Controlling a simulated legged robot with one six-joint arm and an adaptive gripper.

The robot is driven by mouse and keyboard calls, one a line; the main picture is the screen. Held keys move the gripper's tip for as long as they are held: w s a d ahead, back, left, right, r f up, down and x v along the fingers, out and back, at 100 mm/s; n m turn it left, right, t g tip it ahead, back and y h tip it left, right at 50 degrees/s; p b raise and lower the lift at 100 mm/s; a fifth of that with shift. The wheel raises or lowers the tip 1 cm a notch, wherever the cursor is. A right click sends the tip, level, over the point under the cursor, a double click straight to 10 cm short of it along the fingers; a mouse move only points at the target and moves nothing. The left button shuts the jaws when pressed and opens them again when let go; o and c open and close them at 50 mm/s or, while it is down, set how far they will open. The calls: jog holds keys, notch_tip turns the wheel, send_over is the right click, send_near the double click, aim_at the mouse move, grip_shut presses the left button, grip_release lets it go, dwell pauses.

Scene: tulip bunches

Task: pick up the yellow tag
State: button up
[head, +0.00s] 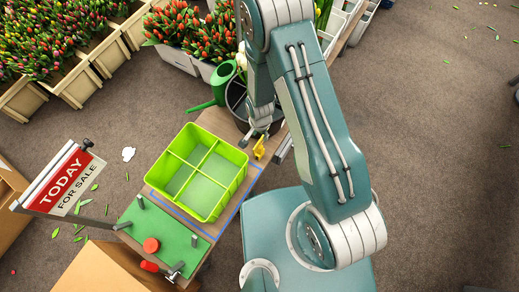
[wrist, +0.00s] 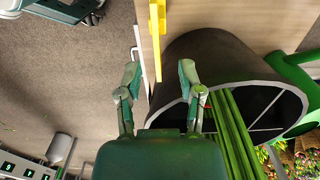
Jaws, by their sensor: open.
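The yellow tag (head: 259,147) is on the wooden bench just right of the green crate's upper corner in the head view. In the wrist view the yellow tag (wrist: 157,38) is a narrow upright strip at the top middle, near the bench edge. My gripper (wrist: 158,73) is open and empty, with its fingertips apart on either side of the line to the tag and short of it. In the head view my gripper (head: 263,130) is just above the tag in the picture; its fingers are small and partly hidden by my arm.
A dark round bucket (wrist: 222,48) with green stems stands close to my right finger. A green watering can (head: 222,82) is behind it. The divided green crate (head: 236,154) is left of the tag. A sale sign (head: 62,181) stands at the left. Grey floor is free at right.

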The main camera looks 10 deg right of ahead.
aim_at(260, 146)
jog(key=shift+s+f, duration=0.15)
jog(key=shift+f, duration=3.4)
jog(key=shift+c, duration=0.3)
grip_shut()
